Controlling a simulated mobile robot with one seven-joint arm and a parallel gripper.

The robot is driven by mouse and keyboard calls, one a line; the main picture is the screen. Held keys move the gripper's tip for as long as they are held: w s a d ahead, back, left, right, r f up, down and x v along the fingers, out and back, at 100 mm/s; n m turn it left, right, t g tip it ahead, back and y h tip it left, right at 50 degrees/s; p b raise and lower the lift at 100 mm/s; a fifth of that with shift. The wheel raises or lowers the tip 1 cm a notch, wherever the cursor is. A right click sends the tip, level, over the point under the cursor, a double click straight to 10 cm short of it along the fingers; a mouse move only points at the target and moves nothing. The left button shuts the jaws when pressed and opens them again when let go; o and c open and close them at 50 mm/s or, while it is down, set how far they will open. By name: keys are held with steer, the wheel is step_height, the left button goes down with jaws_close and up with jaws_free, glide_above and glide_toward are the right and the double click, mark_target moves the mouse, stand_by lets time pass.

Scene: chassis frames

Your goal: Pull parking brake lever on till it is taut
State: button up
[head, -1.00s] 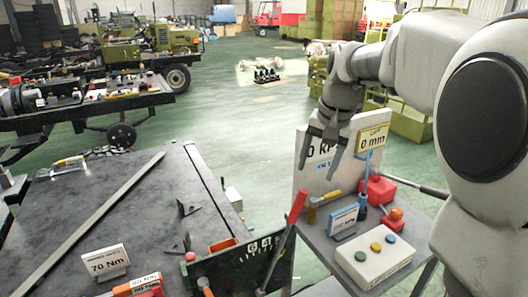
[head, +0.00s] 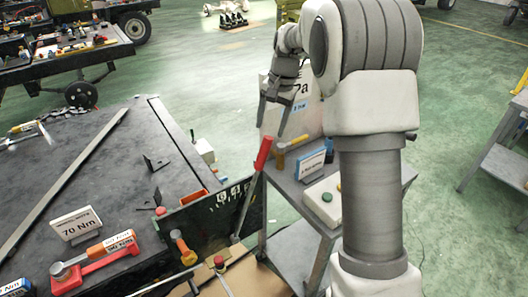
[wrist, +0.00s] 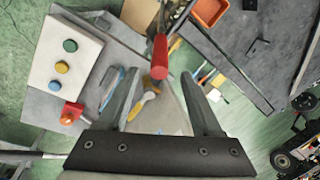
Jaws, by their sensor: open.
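The parking brake lever (head: 250,190) has a red grip and a thin grey shaft. It stands tilted, top to the right, beside a dark panel with white markings at the bench's right edge. My gripper (head: 272,120) is open and empty, fingers pointing down, just above the red grip in the head view. In the wrist view the red grip (wrist: 159,58) shows end-on, around the gap between the two fingertips (wrist: 163,82). I see no contact, and the remaining depth is hard to judge.
A small grey table (head: 290,190) right of the lever bears a yellow-handled tool (head: 294,144), a blue-framed sign (head: 311,165) and a button box (wrist: 65,60). The dark bench (head: 110,190) lies left, with a 70 Nm sign (head: 77,224).

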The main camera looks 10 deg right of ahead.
mark_target(264, 151)
steer(key=f, duration=0.3)
steer(key=a+f, duration=0.1)
steer(key=f, duration=0.3)
steer(key=w+f, duration=0.1)
steer(key=f, duration=0.2)
steer(key=shift+w+a+f, duration=0.1)
steer(key=shift+a+f, duration=0.1)
steer(key=shift+a, duration=0.1)
jaws_close()
stand_by(0.9)
